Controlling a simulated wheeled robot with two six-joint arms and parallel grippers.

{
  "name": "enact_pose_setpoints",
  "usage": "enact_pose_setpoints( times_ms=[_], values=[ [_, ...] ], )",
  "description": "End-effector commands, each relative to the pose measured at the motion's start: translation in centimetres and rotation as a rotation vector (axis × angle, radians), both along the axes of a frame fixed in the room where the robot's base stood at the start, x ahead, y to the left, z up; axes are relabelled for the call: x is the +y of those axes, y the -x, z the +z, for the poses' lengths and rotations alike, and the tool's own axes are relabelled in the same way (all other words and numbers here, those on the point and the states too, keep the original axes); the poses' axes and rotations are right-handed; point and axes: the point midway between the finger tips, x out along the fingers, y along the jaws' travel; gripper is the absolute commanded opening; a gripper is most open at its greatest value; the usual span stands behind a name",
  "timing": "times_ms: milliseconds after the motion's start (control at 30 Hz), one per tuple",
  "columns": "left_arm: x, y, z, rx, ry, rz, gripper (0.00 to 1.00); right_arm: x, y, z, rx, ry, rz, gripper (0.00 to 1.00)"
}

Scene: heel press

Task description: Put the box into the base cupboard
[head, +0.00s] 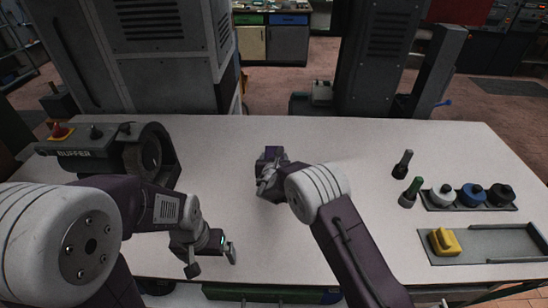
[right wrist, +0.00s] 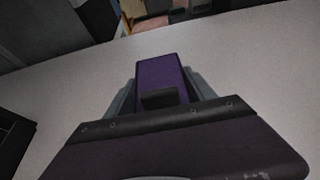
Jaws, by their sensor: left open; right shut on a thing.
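A purple box (right wrist: 158,72) with a dark patch on its near face sits between the fingers of my right gripper (right wrist: 162,92). My right gripper (head: 267,172) is shut on this box (head: 272,151) over the middle of the white worktop; I cannot tell whether the box touches the surface. My left gripper (head: 212,260) is open and empty near the front edge, left of centre.
A buffer machine (head: 90,152) stands on the left of the worktop (head: 340,140). At the right are two small dark tools (head: 403,163), a rack of knobbed pots (head: 471,195) and a grey tray (head: 500,243) with a yellow block (head: 444,241). Large grey machines stand behind.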

Motion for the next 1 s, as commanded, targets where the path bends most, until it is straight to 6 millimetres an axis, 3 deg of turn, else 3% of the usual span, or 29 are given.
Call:
enact_pose_setpoints(
  times_ms=[333, 367, 433, 800, 1000],
  values=[
    [0.0, 0.0, -0.4, 0.0, 0.0, 0.0, 1.0, 0.0, 0.0, -0.6, -0.001, -0.002, -0.001, 0.04],
    [0.0, 0.0, -0.3, 0.0, 0.0, 0.0, 1.0, 0.0, 0.0, -0.5, -0.001, -0.001, 0.0, 0.66],
    [0.0, 0.0, -0.2, 0.0, 0.0, 0.0, 1.0, 0.0, 0.0, -0.4, 0.0, -0.001, 0.0, 0.85],
    [0.0, 0.0, 0.3, 0.0, 0.0, 0.0, 1.0, 0.0, 0.0, 0.0, 0.0, -0.001, 0.0, 0.85],
    [0.0, 0.0, -1.0, 0.0, 0.0, 0.0, 1.0, 0.1, 3.0, 0.8, 0.001, -0.001, 0.002, 0.85]
  ],
)
